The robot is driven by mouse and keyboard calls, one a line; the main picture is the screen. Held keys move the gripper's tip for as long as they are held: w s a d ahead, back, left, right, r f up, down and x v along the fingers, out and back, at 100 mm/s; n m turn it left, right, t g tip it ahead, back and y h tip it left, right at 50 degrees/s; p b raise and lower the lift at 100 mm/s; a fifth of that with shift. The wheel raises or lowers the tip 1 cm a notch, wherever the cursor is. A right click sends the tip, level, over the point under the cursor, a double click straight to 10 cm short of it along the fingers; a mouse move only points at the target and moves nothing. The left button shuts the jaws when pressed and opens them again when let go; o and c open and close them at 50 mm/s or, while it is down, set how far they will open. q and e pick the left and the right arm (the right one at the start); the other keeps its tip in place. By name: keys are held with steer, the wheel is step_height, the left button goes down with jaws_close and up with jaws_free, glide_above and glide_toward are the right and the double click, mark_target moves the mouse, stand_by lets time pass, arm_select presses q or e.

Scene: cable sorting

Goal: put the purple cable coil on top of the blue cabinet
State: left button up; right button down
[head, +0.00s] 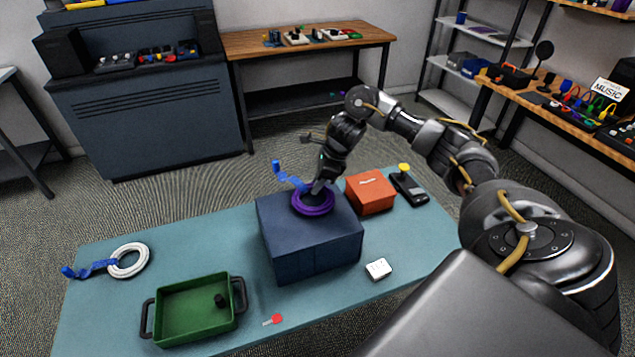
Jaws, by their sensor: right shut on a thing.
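The purple cable coil (314,206) is at the top of the blue cabinet (312,246), a dark blue box on the teal table. The coil appears to lie flat near the middle of the cabinet's top; whether it rests its full weight there I cannot tell. A blue strap (288,175) sticks up from the coil's left side. My right gripper (319,190) reaches down from above and is shut on the purple coil, its fingertips partly hidden at the coil. My left gripper is not in view.
On the teal table (210,251) are a white coil (128,261) with a blue strap, a green tray (193,312) holding a small black object, an orange box (370,194) right beside the cabinet, a black device (409,187), a white block (379,269) and a red tag (275,319).

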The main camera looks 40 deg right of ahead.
steer(key=shift+f, duration=0.1)
steer(key=c, duration=1.2)
jaws_free()
steer(key=shift+r, duration=0.3)
steer(key=p+v, duration=0.1)
steer(key=v, duration=1)
steer(key=shift+s+d+r, duration=0.15)
steer(key=shift+s+r, duration=0.1)
steer(key=shift+r, duration=0.05)
